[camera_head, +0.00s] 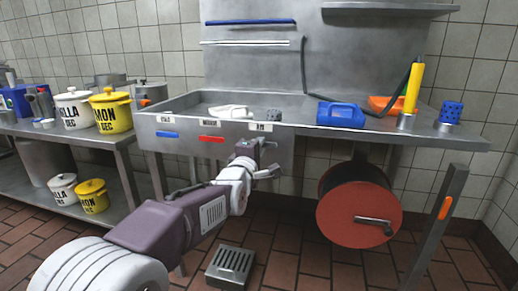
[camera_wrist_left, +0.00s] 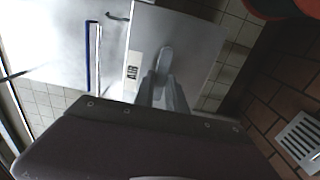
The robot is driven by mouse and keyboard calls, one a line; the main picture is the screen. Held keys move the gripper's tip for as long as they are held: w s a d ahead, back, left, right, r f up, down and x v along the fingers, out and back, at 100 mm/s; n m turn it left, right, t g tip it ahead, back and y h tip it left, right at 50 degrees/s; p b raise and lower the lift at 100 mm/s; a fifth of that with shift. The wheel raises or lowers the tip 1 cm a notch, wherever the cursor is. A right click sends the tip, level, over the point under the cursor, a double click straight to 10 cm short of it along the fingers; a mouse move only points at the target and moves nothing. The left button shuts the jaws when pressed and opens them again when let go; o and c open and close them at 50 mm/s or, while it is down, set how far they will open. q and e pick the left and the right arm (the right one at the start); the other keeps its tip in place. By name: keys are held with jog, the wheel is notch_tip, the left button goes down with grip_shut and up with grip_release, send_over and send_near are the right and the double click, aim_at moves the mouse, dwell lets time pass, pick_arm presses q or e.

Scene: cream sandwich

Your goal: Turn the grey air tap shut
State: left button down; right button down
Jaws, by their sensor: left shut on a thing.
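The grey air tap (camera_wrist_left: 165,57) is on the front panel of the steel sink, beside the AIR label (camera_wrist_left: 132,72) in the left wrist view. My left gripper (camera_head: 259,146) is at the front panel just below that label, shut on the tap's grey handle. Its fingers (camera_wrist_left: 162,92) also show in the left wrist view, with the handle at their tips. The handle's exact angle is hard to tell. My right gripper is not in view.
A red hose reel (camera_head: 345,215) hangs under the counter at right. A blue box (camera_head: 340,115) sits above it. A floor drain (camera_head: 231,262) lies below.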

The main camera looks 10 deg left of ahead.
pick_arm(q)
jog(key=shift+f, duration=0.1)
jog(key=c, duration=1.4)
grip_release()
jog(key=shift+o, duration=0.2)
jog(key=s+p, duration=0.2)
jog(key=s, duration=0.7)
jog(key=shift+a+p, duration=0.15)
jog(key=shift+p, duration=0.2)
